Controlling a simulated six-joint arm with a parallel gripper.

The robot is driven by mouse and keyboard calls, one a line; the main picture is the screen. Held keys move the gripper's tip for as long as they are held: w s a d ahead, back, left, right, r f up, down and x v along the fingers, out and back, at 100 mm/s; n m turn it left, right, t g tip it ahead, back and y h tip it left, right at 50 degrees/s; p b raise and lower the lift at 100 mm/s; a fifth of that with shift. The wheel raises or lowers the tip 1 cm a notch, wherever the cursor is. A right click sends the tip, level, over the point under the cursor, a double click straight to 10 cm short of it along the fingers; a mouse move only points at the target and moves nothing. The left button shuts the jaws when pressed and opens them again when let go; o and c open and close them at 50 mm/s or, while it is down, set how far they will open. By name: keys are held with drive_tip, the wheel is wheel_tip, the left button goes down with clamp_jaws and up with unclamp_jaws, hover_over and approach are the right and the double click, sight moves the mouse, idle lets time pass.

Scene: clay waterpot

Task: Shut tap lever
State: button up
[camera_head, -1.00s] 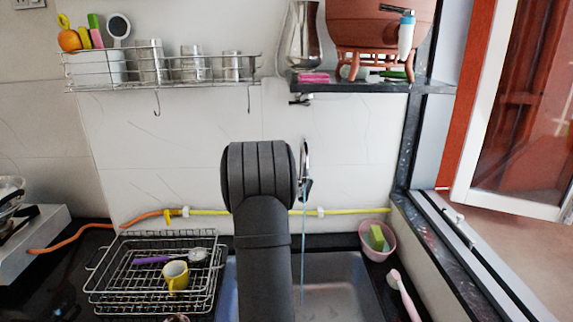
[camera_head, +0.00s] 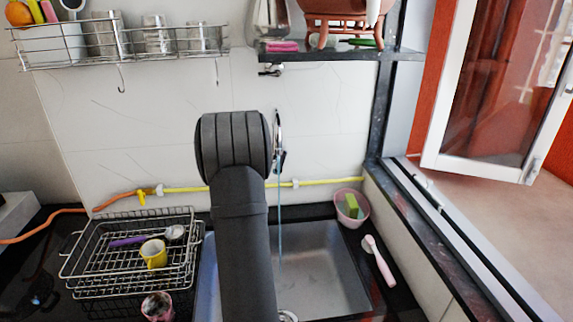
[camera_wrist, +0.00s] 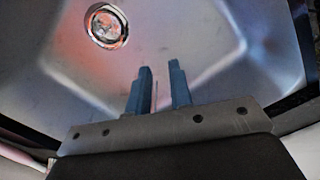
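A chrome tap (camera_head: 277,128) shows as a thin sliver on the back wall, just right of my arm, which hides most of it. A thin blue stream (camera_head: 280,225) runs down below it into the steel sink (camera_head: 325,262). The tap's lever cannot be made out. A clay waterpot (camera_head: 342,8) is cut by the top edge, with a white tap (camera_head: 373,12) on its right. My gripper (camera_wrist: 160,68) shows in the wrist view with its two blue fingers apart and nothing between them. The sink floor and round drain (camera_wrist: 106,25) lie beyond them. In the head view my arm hides the gripper.
A wire dish rack (camera_head: 85,285) with a yellow mug (camera_head: 153,253) stands left of the sink. A pink bowl (camera_head: 366,203) and pink brush (camera_head: 378,262) sit at right. A dark shelf (camera_head: 345,53) and window frame (camera_head: 385,110) bound the upper right.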

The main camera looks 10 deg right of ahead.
drive_tip(key=d+y, duration=0.1)
drive_tip(key=d+m+y, duration=0.1)
drive_tip(key=shift+w+r+m+g+y, duration=0.15)
drive_tip(key=shift+m+g+y, duration=0.15)
clamp_jaws()
drive_tip(key=w+d+r+m+t+y, duration=0.1)
drive_tip(key=w+d+r+t+y, duration=0.3)
drive_tip(key=d+r, duration=0.4)
drive_tip(key=w+d+r+m+t+y, duration=0.25)
drive_tip(key=d+r+t, duration=0.35)
drive_tip(key=d, duration=0.4)
drive_tip(key=w+d+r+m+t+y, duration=0.1)
drive_tip(key=w+d+r+t+y, duration=0.2)
drive_tip(key=d+r+t+y, duration=0.4)
drive_tip(key=g+h, duration=0.1)
drive_tip(key=h, duration=0.2)
approach(280, 161)
drive_tip(key=w+a+r, duration=0.1)
drive_tip(key=w+r, duration=0.1)
drive_tip(key=w, duration=0.3)
drive_tip(key=shift+w+a+r, duration=0.25)
drive_tip(key=shift+w+r, duration=0.1)
drive_tip(key=shift+w, duration=0.05)
